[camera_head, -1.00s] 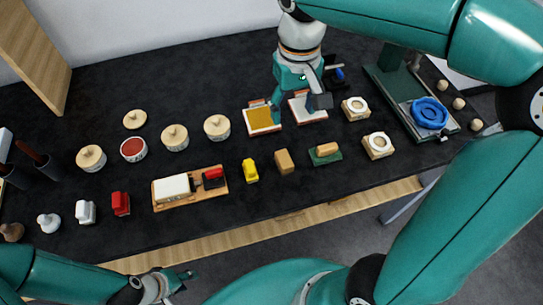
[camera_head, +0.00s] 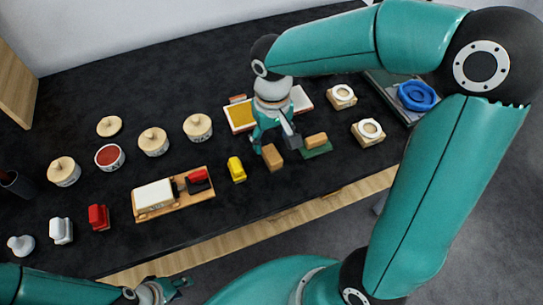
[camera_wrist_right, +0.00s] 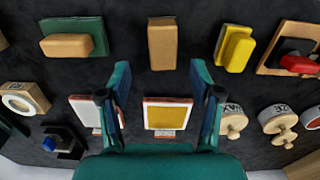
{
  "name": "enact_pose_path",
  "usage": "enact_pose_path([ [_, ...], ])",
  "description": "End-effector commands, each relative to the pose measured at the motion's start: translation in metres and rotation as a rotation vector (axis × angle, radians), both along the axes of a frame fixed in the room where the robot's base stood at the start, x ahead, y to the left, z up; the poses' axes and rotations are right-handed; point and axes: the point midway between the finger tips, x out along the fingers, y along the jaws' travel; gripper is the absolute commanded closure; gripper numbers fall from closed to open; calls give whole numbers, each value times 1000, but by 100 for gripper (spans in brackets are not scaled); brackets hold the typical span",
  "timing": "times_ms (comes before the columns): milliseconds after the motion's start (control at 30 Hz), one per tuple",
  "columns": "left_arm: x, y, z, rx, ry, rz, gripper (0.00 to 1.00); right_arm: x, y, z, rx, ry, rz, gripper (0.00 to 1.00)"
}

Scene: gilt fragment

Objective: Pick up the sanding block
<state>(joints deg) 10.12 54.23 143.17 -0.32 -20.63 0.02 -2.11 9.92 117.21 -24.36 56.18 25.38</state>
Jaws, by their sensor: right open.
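A plain tan block (camera_head: 273,157) stands on the black table in the middle of the front row. To its right a tan block (camera_head: 316,140) lies on a green pad (camera_head: 318,153). I cannot tell for sure which is the sanding block. My right gripper (camera_head: 276,143) is open, pointing down just behind the plain block. In the right wrist view the plain block (camera_wrist_right: 162,43) is ahead of and between the spread fingertips, with nothing held. The block on the green pad (camera_wrist_right: 98,36) is at upper left. My left gripper (camera_head: 172,287) is low at the front, its fingers unclear.
A yellow piece (camera_head: 236,169) stands close left of the plain block, then a wooden tray (camera_head: 140,208) with white and red-black pieces. A framed gold panel (camera_head: 238,117) lies behind my right gripper. Round lidded pots (camera_head: 153,142) stand at back left.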

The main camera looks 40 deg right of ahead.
Motion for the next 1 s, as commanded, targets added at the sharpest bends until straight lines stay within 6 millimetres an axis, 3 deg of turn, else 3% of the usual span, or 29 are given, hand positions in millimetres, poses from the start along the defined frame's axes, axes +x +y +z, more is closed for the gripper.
enact_pose_path([
  [167,0,0,1,0,0,0,60,-1,1,-10,-1,3,2,35],
  [500,0,0,5,0,0,0,60,-5,5,-52,-1,3,2,35],
  [767,0,0,5,0,0,0,60,-4,5,-56,0,-1,2,35],
  [867,0,0,5,0,0,0,60,-4,5,-56,0,-1,2,47],
  [1000,0,0,5,0,0,0,60,-4,5,-56,0,-1,2,70],
])
